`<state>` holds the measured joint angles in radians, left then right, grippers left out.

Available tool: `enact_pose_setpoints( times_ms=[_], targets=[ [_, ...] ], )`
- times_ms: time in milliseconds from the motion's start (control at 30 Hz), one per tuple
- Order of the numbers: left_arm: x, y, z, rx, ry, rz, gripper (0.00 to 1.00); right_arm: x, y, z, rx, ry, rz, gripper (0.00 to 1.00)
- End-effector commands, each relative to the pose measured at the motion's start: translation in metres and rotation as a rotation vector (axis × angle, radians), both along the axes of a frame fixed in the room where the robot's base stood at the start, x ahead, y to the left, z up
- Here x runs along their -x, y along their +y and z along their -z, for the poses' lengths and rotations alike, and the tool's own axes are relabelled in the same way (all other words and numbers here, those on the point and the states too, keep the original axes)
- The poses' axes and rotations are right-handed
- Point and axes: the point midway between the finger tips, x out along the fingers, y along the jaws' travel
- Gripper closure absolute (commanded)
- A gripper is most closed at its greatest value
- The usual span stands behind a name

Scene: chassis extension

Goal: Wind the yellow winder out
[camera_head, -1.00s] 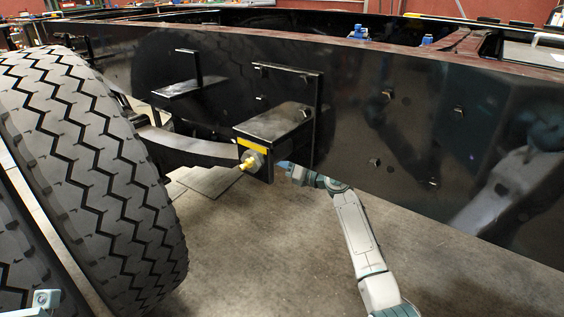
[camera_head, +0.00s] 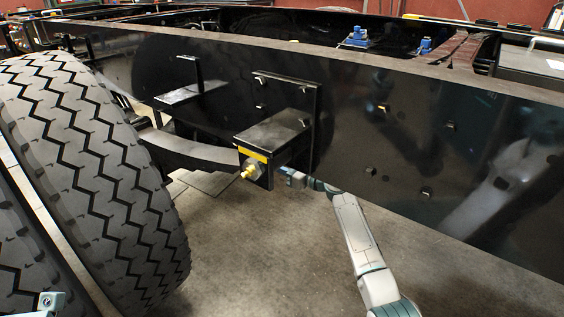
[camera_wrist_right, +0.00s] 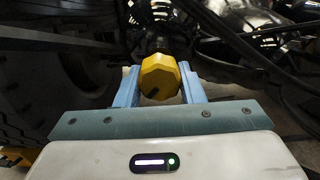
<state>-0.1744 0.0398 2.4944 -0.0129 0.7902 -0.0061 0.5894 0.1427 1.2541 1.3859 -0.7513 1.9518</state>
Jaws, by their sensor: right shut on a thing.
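A long black chassis rail (camera_head: 400,125) runs across the view behind the bracket. A large tyre (camera_head: 95,180) fills the left side. A second small bracket (camera_head: 190,90) stands out left of the first. The floor (camera_head: 270,265) below is open.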

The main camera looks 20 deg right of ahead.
Motion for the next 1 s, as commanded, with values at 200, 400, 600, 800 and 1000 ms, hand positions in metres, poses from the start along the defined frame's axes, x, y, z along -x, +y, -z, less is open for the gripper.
enact_pose_setpoints(
  times_ms=[200, 400, 600, 800, 1000],
  targets=[
    [0.0007, 0.0001, -0.0020, 0.000, -0.004, 0.001, 1.00, -0.0002, -0.0002, -0.0001, 0.057, -0.044, 0.000, 0.88],
    [0.0019, 0.0002, -0.0035, 0.002, -0.008, 0.000, 1.00, -0.0003, -0.0003, 0.0000, 0.074, -0.059, 0.000, 0.88],
    [0.0031, 0.0003, -0.0044, 0.004, -0.011, 0.000, 1.00, -0.0003, -0.0003, -0.0001, 0.074, -0.059, 0.000, 0.88],
    [0.0030, 0.0003, -0.0046, 0.004, -0.011, 0.000, 1.00, -0.0003, -0.0002, -0.0001, 0.074, -0.059, 0.000, 0.49],
    [0.0028, 0.0003, -0.0045, 0.005, -0.010, 0.000, 1.00, -0.0003, -0.0002, -0.0002, 0.074, -0.059, 0.000, 0.43]
  ],
)
